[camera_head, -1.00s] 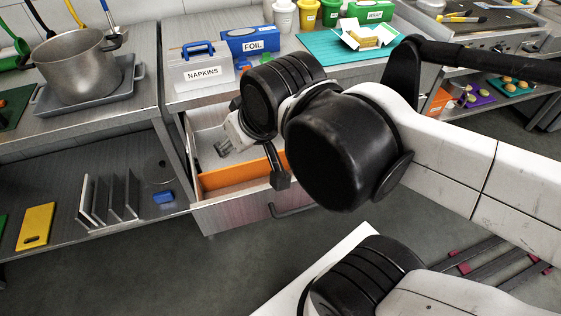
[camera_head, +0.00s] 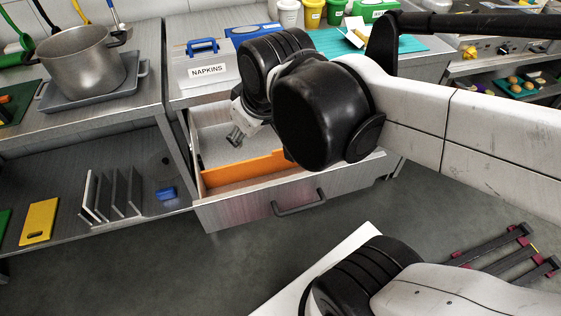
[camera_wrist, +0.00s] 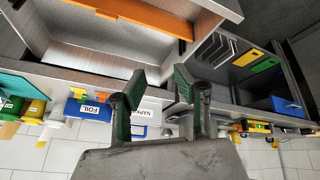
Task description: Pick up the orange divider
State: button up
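The orange divider (camera_head: 243,169) stands upright across the inside of the open drawer (camera_head: 247,211). Its right end is hidden behind my arm. In the wrist view, where the scene appears upside down, the divider (camera_wrist: 130,13) runs along the top edge. My gripper (camera_head: 235,138) is over the rear part of the drawer, behind the divider in the head view. In the wrist view my gripper (camera_wrist: 158,89) has its two green-padded fingers apart with nothing between them, and the divider lies away from the fingertips.
The drawer has a dark handle (camera_head: 299,203) on its front. The counter above holds a napkins box (camera_head: 208,68). A shelf to the left holds a yellow board (camera_head: 38,221), a rack (camera_head: 112,195) and a small blue item (camera_head: 166,193).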

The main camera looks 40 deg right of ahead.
jog(key=w+d+f+n+g, duration=0.3)
jog(key=w+d+f+n, duration=0.1)
jog(key=w+d+n, duration=0.15)
jog(key=n+g+b, duration=0.1)
jog(key=n+g, duration=0.2)
jog(key=n, duration=0.3)
send_over(280, 170)
jog(key=f, duration=0.7)
jog(key=shift+w+d+f, duration=0.2)
jog(key=shift+w+d, duration=0.1)
jog(key=shift+w, duration=0.05)
notch_tip(280, 170, down, 9)
jog(key=shift+r+b, duration=0.2)
jog(key=shift+b, duration=1.05)
jog(key=shift+s+a+f+b, duration=0.15)
jog(key=shift+f+b, duration=0.7)
jog(key=shift+f, duration=1.85)
grip_shut()
